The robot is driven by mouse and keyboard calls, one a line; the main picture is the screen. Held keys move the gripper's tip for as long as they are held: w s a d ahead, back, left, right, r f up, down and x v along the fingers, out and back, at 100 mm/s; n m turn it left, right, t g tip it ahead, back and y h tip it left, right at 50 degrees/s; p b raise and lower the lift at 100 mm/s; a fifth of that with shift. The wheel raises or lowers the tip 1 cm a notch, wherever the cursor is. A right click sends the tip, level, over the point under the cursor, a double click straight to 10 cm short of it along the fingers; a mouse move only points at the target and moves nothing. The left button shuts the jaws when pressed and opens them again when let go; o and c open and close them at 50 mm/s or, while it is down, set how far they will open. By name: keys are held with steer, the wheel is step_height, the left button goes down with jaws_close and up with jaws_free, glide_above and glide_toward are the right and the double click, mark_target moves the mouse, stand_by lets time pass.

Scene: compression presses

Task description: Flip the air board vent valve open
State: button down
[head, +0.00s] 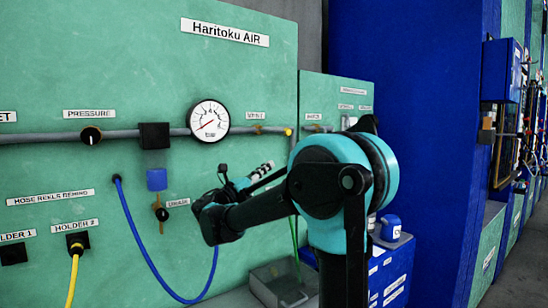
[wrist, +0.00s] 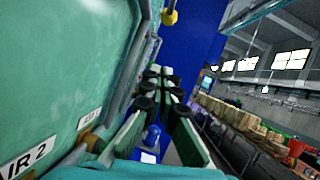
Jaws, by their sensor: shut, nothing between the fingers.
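The air board (head: 120,60) is a green panel with a grey pipe along it. The VENT label (head: 255,115) is on its right part, and the small brass vent valve (head: 258,129) sits on the pipe just below it; its handle is too small to read clearly. A yellow fitting (head: 288,131) ends the pipe to the right, and a yellow piece shows at the top of the wrist view (wrist: 169,17). My gripper (head: 268,168) is below the vent valve, apart from it, partly hidden by my arm. In the wrist view its fingers (wrist: 160,78) are together and empty.
A pressure gauge (head: 209,119) and a black block (head: 154,136) stand on the pipe left of the vent. The drain valve (head: 161,213) and a blue hose (head: 135,232) are lower left. A grey bin (head: 270,288) and a blue cabinet (head: 392,275) stand below.

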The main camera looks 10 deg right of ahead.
steer(key=shift+s+a+f, duration=0.45)
steer(key=shift+a+f, duration=0.25)
